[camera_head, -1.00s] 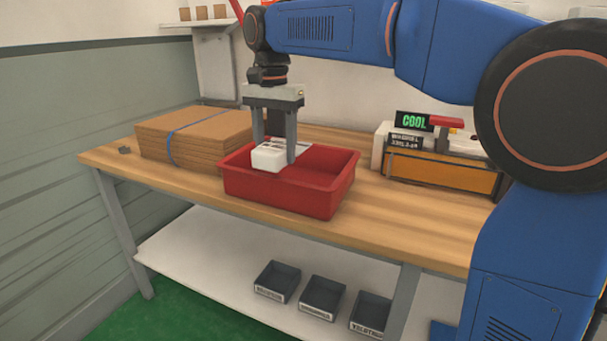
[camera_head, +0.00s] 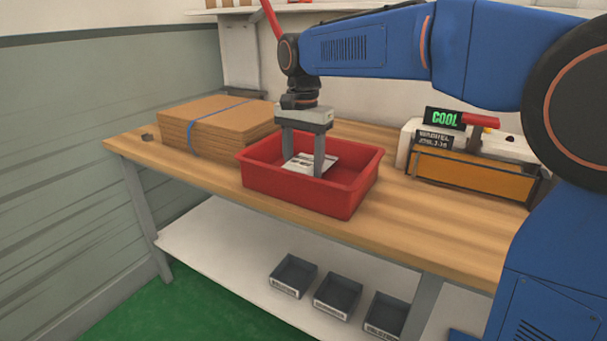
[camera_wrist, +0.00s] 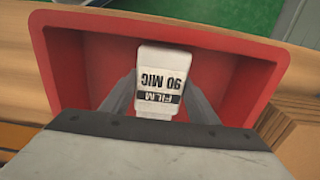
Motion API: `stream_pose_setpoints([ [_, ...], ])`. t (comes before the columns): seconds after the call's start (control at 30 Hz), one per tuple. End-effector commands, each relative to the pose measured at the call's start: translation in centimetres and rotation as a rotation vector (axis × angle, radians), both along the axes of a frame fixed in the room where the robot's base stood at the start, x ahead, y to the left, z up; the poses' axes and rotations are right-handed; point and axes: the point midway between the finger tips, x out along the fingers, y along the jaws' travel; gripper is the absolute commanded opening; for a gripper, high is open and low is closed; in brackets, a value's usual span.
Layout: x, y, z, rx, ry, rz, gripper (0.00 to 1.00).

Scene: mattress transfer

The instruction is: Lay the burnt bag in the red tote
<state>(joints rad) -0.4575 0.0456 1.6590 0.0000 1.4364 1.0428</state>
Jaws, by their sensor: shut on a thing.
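The red tote (camera_head: 340,195) stands on the wooden workbench; it also fills much of the wrist view (camera_wrist: 240,68). My gripper (camera_head: 303,168) points down into it, its fingers below the rim line. It is shut on a white bag (camera_head: 304,162), whose label reads "FILM 90 MIC" in the wrist view (camera_wrist: 161,82). No burn mark shows on the side I see. The bag is inside the tote's walls. The front wall hides its lower part in the head view, and I cannot tell whether it touches the floor.
A strapped stack of flat cardboard (camera_head: 215,125) lies close at the tote's left. A machine with an orange front (camera_head: 470,178) and a green "COOL" display (camera_head: 444,118) stands at the right. Bare bench top (camera_head: 425,215) lies between. Several dark bins (camera_head: 338,293) sit on the lower shelf.

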Motion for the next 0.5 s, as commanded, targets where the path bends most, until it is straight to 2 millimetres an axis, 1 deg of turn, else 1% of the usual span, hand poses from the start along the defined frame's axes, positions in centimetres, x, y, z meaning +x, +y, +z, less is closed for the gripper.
stream_pose_setpoints([
  [0.1, 0.0, 0.0, -1.8, -0.001, 0.002, 0.000, 0.29],
  [0.2, 0.0, 0.0, -2.7, 0.000, 0.001, 0.000, 0.29],
  [0.5, 0.0, 0.0, -2.9, 0.000, 0.000, 0.000, 0.29],
])
